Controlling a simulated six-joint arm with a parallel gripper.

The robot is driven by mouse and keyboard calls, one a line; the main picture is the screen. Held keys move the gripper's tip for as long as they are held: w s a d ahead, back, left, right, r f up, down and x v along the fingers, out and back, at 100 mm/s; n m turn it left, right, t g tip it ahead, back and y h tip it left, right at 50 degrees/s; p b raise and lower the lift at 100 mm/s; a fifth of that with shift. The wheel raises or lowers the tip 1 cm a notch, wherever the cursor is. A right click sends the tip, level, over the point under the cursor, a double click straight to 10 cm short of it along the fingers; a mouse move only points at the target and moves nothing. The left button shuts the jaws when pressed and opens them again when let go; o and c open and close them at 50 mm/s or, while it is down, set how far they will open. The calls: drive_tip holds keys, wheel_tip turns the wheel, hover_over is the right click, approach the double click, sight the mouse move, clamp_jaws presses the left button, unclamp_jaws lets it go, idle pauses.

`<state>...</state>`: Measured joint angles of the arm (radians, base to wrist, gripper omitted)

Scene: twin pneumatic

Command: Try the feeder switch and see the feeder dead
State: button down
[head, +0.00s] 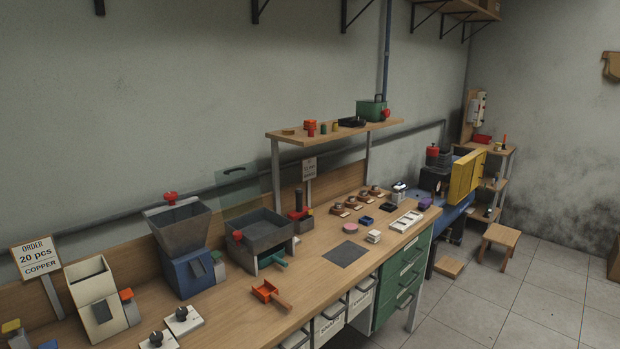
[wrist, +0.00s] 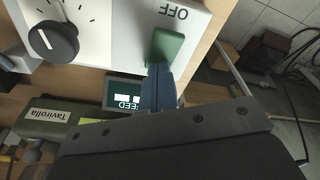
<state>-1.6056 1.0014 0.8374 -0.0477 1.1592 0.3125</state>
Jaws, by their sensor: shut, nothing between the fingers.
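In the wrist view a green rocker switch (wrist: 166,46) sits on a white panel (wrist: 105,22), with the word OFF printed upside down beside it. My gripper (wrist: 157,70) is shut and empty. Its blue fingertips overlap the lower edge of the switch; I cannot tell whether they touch it. A small dark display (wrist: 122,92) with lit characters reading FEED is partly hidden behind the fingers. Whether the feeder runs cannot be told. My gripper does not show in the head view, and I cannot tell where this panel is there.
A black dial knob (wrist: 53,41) is on the same panel. A green box labelled Tavirolla (wrist: 48,116) lies below it. In the head view the wooden bench (head: 215,318) holds a blue hopper machine (head: 187,268), a grey bin (head: 262,232) and an orange scoop (head: 268,294).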

wheel_tip(320, 180, up, 7)
idle(0.8)
wheel_tip(320, 180, down, 7)
idle(0.7)
drive_tip(key=shift+r, duration=0.1)
drive_tip(key=shift+r, duration=4.25)
drive_tip(key=w+d+f+m, duration=0.1)
drive_tip(key=w+d+m, duration=0.1)
drive_tip(key=w+d, duration=0.5)
drive_tip(key=w+d+f+m+h, duration=0.1)
drive_tip(key=w+d+f+m, duration=0.1)
drive_tip(key=w+d, duration=0.5)
drive_tip(key=shift+w+d+f, duration=0.2)
drive_tip(key=shift+w+d, duration=0.2)
drive_tip(key=shift+w, duration=2.75)
